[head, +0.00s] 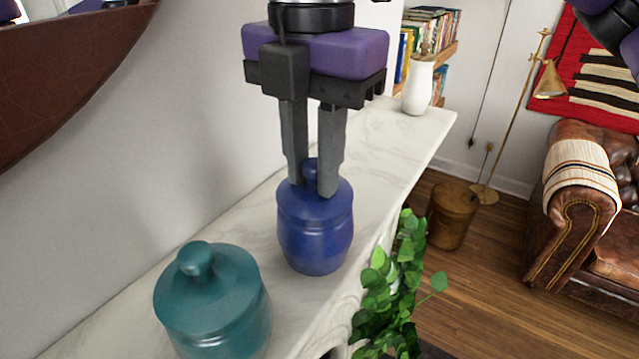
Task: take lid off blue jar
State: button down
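The blue jar (315,240) stands upright on the white marble mantel in the head view. Its domed blue lid (335,198) sits on the jar, with a round knob (311,168) on top. My gripper (312,188) points down from above, with one grey finger on each side of the knob. The fingers are close together and the knob fills the gap between them, so it looks shut on the lid by its knob. The fingers partly hide the knob and the lid's top.
A teal lidded jar (215,310) stands nearer on the mantel (385,150), left of the blue jar. A white vase (417,88) is at the far end. A leafy plant (395,290) hangs at the right edge. A round brown-framed piece (60,85) is upper left.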

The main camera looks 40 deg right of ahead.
jog(key=shift+s+f, duration=0.15)
jog(key=shift+f, duration=0.2)
